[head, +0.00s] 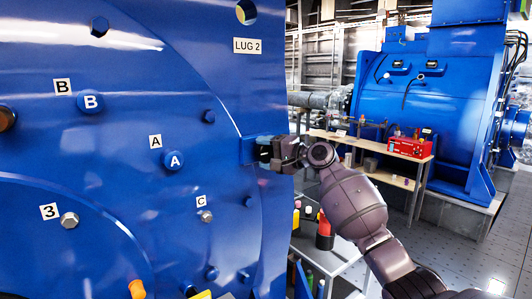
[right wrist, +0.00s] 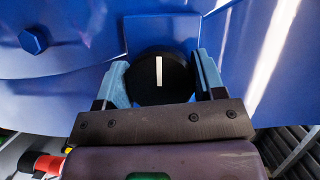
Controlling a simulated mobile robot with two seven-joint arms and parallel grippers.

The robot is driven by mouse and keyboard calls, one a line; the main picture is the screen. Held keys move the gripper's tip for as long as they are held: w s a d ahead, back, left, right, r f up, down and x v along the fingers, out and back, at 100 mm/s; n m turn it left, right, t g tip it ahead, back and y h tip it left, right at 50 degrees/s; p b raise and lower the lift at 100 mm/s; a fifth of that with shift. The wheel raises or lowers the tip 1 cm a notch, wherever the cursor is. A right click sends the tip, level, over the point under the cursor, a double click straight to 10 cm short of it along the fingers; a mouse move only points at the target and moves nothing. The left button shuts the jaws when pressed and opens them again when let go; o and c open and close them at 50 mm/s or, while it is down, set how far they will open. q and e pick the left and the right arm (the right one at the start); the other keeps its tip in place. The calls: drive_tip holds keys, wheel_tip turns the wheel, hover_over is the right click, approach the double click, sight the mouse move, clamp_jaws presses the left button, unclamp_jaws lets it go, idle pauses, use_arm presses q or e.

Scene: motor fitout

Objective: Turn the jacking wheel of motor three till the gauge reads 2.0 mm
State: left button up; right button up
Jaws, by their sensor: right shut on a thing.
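The jacking wheel (right wrist: 146,82) is a round black knob with a white line on its face, in the right wrist view. The line stands about upright. The wheel sits in front of a blue block on the blue motor housing (head: 120,200). My right gripper (right wrist: 161,78) is shut on the wheel, with one light blue finger on either side of it. In the head view my right gripper (head: 267,148) is at the housing's right edge, and it hides the wheel there. I see no gauge or reading in either view. My left gripper is not in view.
The housing fills the left of the head view, with protruding bolts and labels A, B, C, 3 and LUG 2 (head: 247,46). A small table with a red and black object (head: 324,232) stands below my right arm. A bench with a red box (head: 410,147) stands behind.

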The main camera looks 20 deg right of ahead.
drive_tip(key=shift+f, duration=0.1)
idle(0.3)
drive_tip(key=o, duration=0.9)
drive_tip(key=shift+o, duration=0.2)
drive_tip(key=v, duration=1)
drive_tip(key=shift+s+d+p, duration=0.25)
drive_tip(key=shift+d+p, duration=0.05)
drive_tip(key=shift+p, duration=0.1)
